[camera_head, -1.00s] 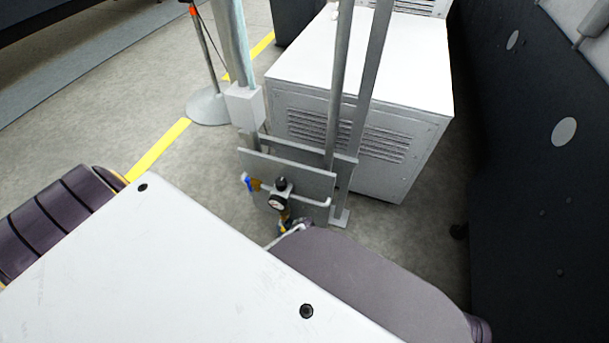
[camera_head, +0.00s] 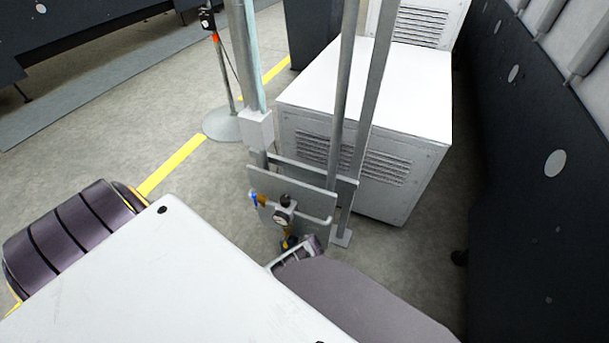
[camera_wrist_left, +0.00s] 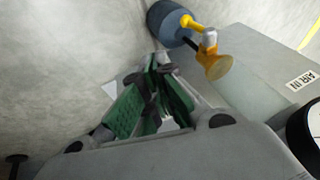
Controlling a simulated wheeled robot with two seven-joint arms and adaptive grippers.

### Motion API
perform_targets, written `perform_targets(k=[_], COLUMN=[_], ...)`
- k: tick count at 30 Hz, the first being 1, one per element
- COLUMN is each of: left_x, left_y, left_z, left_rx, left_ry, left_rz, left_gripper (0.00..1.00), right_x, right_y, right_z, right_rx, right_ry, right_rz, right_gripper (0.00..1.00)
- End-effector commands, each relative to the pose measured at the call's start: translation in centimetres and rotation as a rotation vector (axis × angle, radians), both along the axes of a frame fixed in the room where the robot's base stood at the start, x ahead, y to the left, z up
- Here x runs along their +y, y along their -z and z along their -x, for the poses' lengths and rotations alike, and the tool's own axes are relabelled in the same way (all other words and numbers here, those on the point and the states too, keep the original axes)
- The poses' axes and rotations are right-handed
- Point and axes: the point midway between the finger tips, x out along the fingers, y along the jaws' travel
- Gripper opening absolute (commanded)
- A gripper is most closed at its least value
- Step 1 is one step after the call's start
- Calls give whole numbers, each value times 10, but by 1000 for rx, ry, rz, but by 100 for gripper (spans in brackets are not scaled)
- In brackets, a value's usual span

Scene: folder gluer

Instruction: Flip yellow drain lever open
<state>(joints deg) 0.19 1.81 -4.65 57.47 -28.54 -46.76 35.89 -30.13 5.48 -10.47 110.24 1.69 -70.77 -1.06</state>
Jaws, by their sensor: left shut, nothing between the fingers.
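A pressure regulator with a round gauge (camera_head: 281,218) is mounted on a grey plate (camera_head: 300,187) in the head view. In the left wrist view, a blue-grey bowl (camera_wrist_left: 168,22) carries a small yellow lever (camera_wrist_left: 194,22) and an orange-yellow round fitting (camera_wrist_left: 216,66). My left gripper (camera_wrist_left: 158,70) has green-padded fingers, closed together and empty. Its tips are near the bowl, left of and below the lever; I cannot tell whether they touch anything. In the head view this gripper (camera_head: 298,248) is just below the regulator. My right gripper is not in view.
A blue-handled valve (camera_head: 254,200) is left of the gauge. Upright posts (camera_head: 345,100) rise by the plate, with a white cabinet (camera_head: 365,90) behind. A dark machine wall (camera_head: 540,200) stands at the right. The floor at left is open around a post base (camera_head: 224,124).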

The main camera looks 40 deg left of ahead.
Motion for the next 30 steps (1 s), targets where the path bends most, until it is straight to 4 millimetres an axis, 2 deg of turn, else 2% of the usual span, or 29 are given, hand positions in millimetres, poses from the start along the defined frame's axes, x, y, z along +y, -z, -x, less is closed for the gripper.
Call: perform_targets(k=[17, 22, 30], left_x=[1, 5, 38], left_y=[3, 20, 63], left_z=[3, 20, 65], left_rx=[4, 25, 80], left_ry=[-1, 0, 33], left_rz=[0, -5, -61], left_gripper=[0, 0, 0], right_x=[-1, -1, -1], right_y=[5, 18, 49], right_z=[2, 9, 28], right_rx=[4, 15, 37], right_ry=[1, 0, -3], right_rz=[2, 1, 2], right_gripper=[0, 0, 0])
